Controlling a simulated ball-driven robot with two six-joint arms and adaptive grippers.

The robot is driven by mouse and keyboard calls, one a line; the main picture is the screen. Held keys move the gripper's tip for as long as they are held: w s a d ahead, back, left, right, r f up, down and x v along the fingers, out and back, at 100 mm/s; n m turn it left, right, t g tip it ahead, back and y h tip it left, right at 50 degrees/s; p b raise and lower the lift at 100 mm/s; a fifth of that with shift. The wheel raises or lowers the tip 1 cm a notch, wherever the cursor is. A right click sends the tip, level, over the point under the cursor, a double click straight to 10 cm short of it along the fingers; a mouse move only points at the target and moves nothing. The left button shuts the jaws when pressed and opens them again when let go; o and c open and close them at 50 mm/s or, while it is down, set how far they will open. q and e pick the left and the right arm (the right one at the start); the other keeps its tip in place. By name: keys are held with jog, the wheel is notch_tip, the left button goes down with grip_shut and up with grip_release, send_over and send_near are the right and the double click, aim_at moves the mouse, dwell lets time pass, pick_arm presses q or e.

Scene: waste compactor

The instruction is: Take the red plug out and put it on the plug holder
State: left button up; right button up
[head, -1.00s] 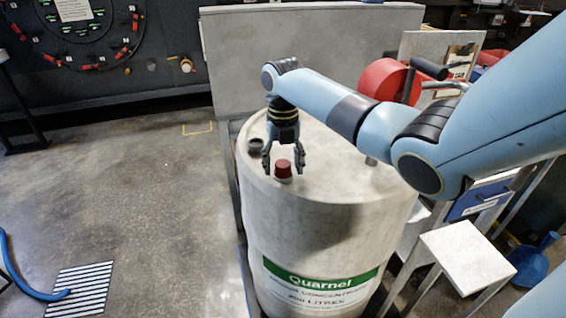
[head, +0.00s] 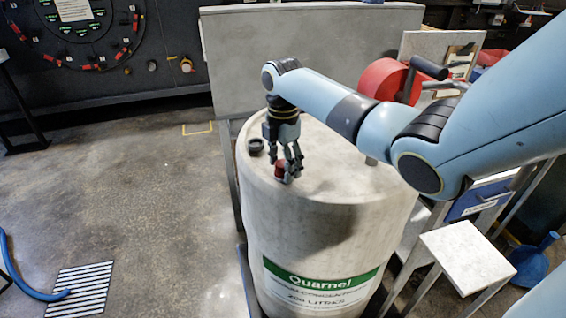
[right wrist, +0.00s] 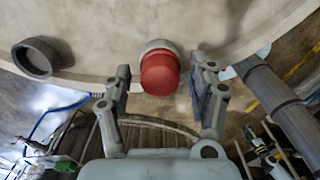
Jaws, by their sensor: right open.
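The red plug (head: 279,169) sits upright on top of the pale drum (head: 320,225), near its left front edge. In the right wrist view, the plug (right wrist: 160,75) has a grey-white collar at one end. My right gripper (head: 288,175) is open over the plug. In the wrist view its fingers (right wrist: 161,88) stand one on each side of the plug, with a gap to each. A dark round open cup (head: 255,145), perhaps the plug holder, is on the drum top behind and left of the plug; it also shows in the wrist view (right wrist: 36,58). My left gripper is not in view.
A short pale post (head: 371,160) rises from the drum top on the right, under my right arm. A grey panel (head: 310,60) stands behind the drum. A red reel (head: 388,80) and a small white table (head: 467,254) are at the right. The floor at left is mostly clear.

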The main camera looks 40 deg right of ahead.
jog(key=m, duration=0.8)
grip_shut()
jog(key=n, duration=0.5)
dwell(0.5)
jog(key=n, duration=0.5)
jog(key=n, duration=0.5)
